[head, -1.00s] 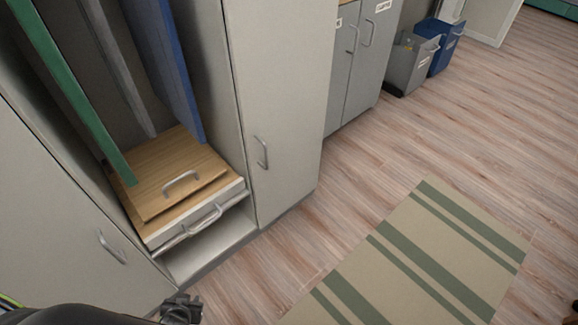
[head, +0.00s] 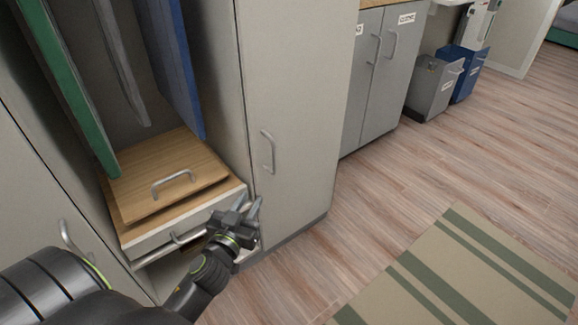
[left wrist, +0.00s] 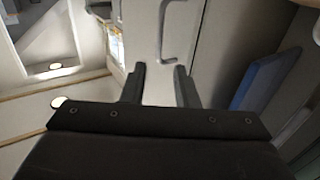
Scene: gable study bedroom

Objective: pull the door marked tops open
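A tall pale grey cabinet door (head: 295,110) stands closed at the middle of the head view, with a vertical metal bar handle (head: 268,152) near its left edge. No tops label can be read on it. My left gripper (head: 250,207) is open and empty, below the handle and apart from it, in front of the door's lower left edge. In the left wrist view a bar handle (left wrist: 164,48) shows on a pale door beyond my two spread fingers (left wrist: 159,85). My right gripper is not in view.
Left of the door is an open bay with hanging green (head: 68,90) and blue (head: 176,70) panels above a wooden board (head: 165,178) with a handle. Grey cupboards (head: 375,70) and bins (head: 435,88) stand right. A striped rug (head: 460,265) lies on open floor.

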